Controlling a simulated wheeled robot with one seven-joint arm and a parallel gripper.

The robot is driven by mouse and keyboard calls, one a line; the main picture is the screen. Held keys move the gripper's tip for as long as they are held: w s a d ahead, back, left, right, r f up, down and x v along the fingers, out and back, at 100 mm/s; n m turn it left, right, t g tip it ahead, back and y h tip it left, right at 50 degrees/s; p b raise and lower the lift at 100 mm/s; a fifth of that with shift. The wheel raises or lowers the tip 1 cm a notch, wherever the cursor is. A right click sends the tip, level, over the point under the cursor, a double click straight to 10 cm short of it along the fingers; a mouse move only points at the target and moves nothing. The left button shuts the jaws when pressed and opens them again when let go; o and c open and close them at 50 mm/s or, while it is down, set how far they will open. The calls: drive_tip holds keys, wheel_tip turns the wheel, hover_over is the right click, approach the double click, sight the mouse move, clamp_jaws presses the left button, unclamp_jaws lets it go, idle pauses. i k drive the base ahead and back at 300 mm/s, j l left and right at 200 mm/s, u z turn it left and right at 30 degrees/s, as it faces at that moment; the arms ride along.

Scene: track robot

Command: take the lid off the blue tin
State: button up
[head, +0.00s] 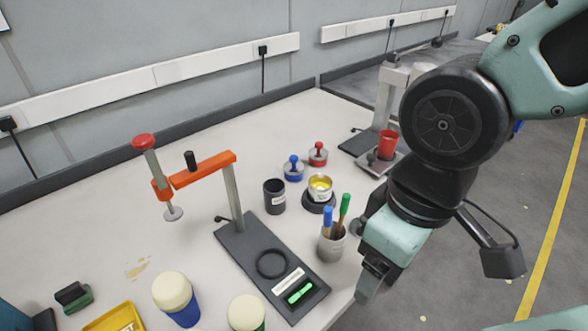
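The blue tin (294,174) is a small short tin with a blue lid (293,162) topped by a round knob. It stands upright towards the back of the pale table, left of a red-lidded tin. The lid appears to sit on it. My gripper (367,290) is at the table's front right edge, pointing down, well to the right of and nearer than the blue tin. It is not touching the tin. Its fingers are seen partly edge-on, so I cannot tell whether they are open or shut.
A red-lidded tin (318,154), an open tin of yellow (320,189), a dark cup (274,197) and a pot of brushes (330,246) stand close by. An orange-armed stand (235,200) is left; a red cup (387,145) is on a machine at right.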

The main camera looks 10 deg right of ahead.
sight(293, 165)
drive_tip(key=i+j+u, duration=0.15)
drive_tip(key=u, duration=0.3)
drive_tip(key=i+j+u, duration=0.2)
drive_tip(key=u, duration=0.25)
drive_tip(key=j, duration=0.1)
